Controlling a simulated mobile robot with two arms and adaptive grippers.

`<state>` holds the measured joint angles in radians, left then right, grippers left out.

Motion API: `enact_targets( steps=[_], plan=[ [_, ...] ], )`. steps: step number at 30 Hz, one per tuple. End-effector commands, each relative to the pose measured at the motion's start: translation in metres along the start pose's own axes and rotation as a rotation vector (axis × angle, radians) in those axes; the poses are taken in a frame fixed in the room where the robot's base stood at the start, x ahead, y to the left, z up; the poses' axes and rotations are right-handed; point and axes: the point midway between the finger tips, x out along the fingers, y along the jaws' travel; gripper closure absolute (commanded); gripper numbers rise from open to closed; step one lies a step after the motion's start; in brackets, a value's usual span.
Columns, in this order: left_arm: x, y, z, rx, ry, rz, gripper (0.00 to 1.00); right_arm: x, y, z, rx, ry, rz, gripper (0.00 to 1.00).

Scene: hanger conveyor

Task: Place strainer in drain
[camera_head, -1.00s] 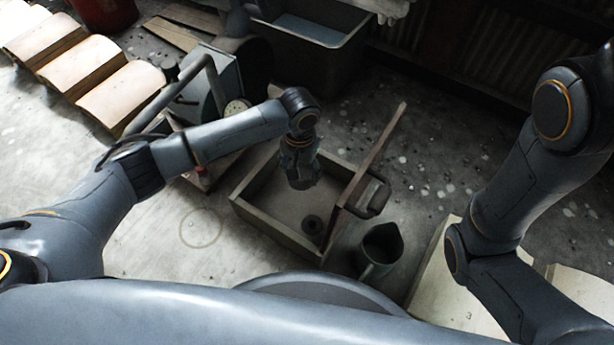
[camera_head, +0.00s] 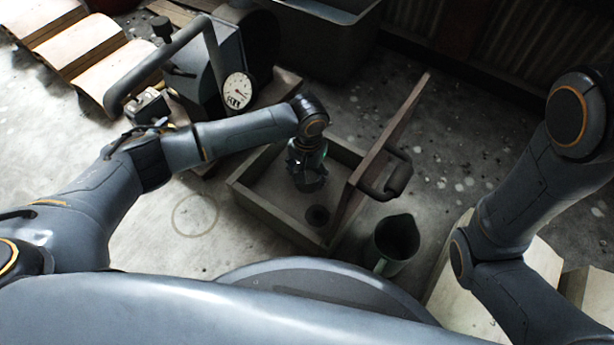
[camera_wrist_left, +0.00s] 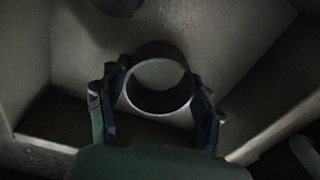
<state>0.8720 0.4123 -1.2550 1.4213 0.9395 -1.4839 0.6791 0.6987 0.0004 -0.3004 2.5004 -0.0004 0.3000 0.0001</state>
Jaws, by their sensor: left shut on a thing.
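My left gripper (camera_head: 309,180) hangs inside a shallow square basin (camera_head: 262,212) in the head view. In the left wrist view the gripper (camera_wrist_left: 160,85) is shut on a grey ring-shaped piece, which looks like the strainer (camera_wrist_left: 158,50), one finger on each side. The drain (camera_head: 317,215) is a dark round spot on the basin floor, just nearer the viewer than the gripper. It also shows at the top edge of the left wrist view (camera_wrist_left: 118,4), apart from the strainer. The strainer is hard to make out in the head view. My right gripper is out of view.
A plank (camera_head: 380,150) with a dark handle runs along the basin's right side. A dark pitcher (camera_head: 397,240) stands right of the basin. A machine with a dial gauge (camera_head: 237,91) stands behind left. Bare floor lies left of the basin.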

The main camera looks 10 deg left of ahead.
Motion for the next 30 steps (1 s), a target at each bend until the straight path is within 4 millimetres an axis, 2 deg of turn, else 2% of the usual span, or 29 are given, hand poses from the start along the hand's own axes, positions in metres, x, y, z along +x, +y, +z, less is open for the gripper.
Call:
enact_targets(
  steps=[7, 8, 11, 23, 30],
  plan=[
    [0.000, 0.000, 0.000, -0.001, -0.001, 0.000, 0.75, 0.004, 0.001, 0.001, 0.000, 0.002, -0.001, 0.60],
    [0.001, 0.000, 0.000, -0.001, -0.001, 0.000, 0.33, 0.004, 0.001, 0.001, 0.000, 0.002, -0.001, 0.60],
    [0.001, 0.000, 0.000, 0.000, -0.001, 0.000, 0.12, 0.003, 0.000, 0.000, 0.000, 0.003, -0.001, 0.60],
    [-0.001, 0.000, 0.000, 0.000, 0.001, -0.001, 0.12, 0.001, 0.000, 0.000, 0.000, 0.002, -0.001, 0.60],
    [-0.043, 0.000, 0.000, 0.001, 0.000, 0.001, 0.12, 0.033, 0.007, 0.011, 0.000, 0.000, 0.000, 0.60]
  ],
)
